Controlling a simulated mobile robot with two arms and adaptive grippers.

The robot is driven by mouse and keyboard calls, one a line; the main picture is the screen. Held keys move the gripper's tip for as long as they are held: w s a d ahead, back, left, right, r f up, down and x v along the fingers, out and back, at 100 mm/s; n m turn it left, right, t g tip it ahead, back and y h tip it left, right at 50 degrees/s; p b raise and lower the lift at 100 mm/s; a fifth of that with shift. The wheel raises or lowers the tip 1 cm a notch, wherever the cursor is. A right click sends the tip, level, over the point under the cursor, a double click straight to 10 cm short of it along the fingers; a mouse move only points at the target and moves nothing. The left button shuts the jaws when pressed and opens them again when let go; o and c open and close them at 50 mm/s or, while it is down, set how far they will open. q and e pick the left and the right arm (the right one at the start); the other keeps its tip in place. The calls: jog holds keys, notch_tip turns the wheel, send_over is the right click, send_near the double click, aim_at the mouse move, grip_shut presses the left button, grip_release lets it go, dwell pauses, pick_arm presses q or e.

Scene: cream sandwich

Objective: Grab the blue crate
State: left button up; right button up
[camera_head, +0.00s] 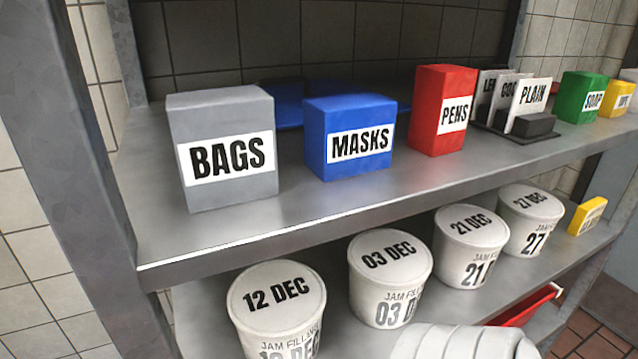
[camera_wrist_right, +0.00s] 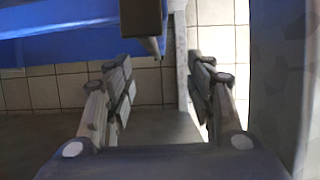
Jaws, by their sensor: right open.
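My right gripper (camera_wrist_right: 163,78) shows in the right wrist view with its two fingers spread apart and nothing between them. A large blue surface (camera_wrist_right: 70,45), which may be part of the blue crate, fills the upper left of that view, beyond the left finger. Most of it is cut off by the frame edge. In the head view a dark blue thing (camera_head: 289,104) stands behind the grey and blue boxes on the upper shelf. It is partly hidden, and I cannot tell if it is a crate. My left gripper is not in view.
On the upper shelf (camera_head: 235,224) stand a grey BAGS box (camera_head: 222,110), a blue MASKS box (camera_head: 347,112) and a red PENS box (camera_head: 443,82). Several white jam tubs (camera_head: 390,255) stand on the shelf below. A red tray edge (camera_head: 527,305) shows lower right.

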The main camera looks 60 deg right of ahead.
jog(key=x, duration=0.2)
jog(key=shift+w+d, duration=0.1)
jog(key=shift+d, duration=0.3)
jog(key=shift+w+d+f, duration=0.25)
jog(key=shift+w+d, duration=0.1)
jog(key=shift+w, duration=0.2)
jog(key=x, duration=0.4)
jog(key=shift+w+d+r, duration=0.1)
jog(key=shift+w+d, duration=0.05)
jog(key=shift+w, duration=0.05)
jog(key=shift+w+d, duration=0.1)
jog(key=shift+w, duration=0.1)
jog(key=shift+c, duration=1.1)
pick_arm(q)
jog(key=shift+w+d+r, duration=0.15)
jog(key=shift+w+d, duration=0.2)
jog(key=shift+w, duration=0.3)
pick_arm(e)
grip_shut()
